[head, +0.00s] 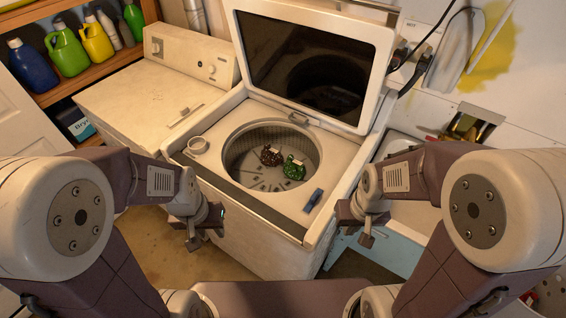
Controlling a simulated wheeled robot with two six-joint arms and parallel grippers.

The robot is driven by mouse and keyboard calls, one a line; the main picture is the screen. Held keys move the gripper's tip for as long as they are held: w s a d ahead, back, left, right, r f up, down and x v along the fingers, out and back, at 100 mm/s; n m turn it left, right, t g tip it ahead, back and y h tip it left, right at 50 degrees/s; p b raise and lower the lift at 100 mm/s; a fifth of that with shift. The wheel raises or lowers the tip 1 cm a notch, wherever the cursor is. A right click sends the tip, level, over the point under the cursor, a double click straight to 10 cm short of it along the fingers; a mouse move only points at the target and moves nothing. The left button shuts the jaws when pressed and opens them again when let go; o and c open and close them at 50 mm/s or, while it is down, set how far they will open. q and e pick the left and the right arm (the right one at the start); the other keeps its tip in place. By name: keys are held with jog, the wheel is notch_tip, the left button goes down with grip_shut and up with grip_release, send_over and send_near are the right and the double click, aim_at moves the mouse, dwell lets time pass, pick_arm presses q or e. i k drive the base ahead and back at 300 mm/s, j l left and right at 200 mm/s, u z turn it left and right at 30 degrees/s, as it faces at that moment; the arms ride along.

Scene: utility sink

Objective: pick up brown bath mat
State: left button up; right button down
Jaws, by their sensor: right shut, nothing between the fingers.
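A brown crumpled cloth item (271,156), which looks like the bath mat, lies in the drum of the open top-loading washer (232,192). A green crumpled item (294,168) lies right beside it. My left gripper (203,238) hangs in front of the washer at its left front side, well away from the brown item. Its fingers are too small and turned to tell if it is open. My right gripper (364,235) is shut and empty, off the washer's right front side.
The washer lid (310,70) stands raised behind the drum. A dryer (150,92) stands left, a sink area (402,146) right.

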aim_at(270, 157)
jog(key=j+z, duration=0.15)
jog(key=j, duration=0.5)
jog(key=k+j+z, duration=0.1)
jog(key=j, duration=0.5)
jog(key=i+j+z, duration=0.15)
jog(key=i+j, duration=0.15)
jog(key=i+j+z, duration=0.1)
jog(key=i+j, duration=0.15)
jog(key=j, duration=0.2)
jog(key=i+j+z, duration=0.15)
jog(key=j, duration=0.3)
jog(key=i, duration=0.05)
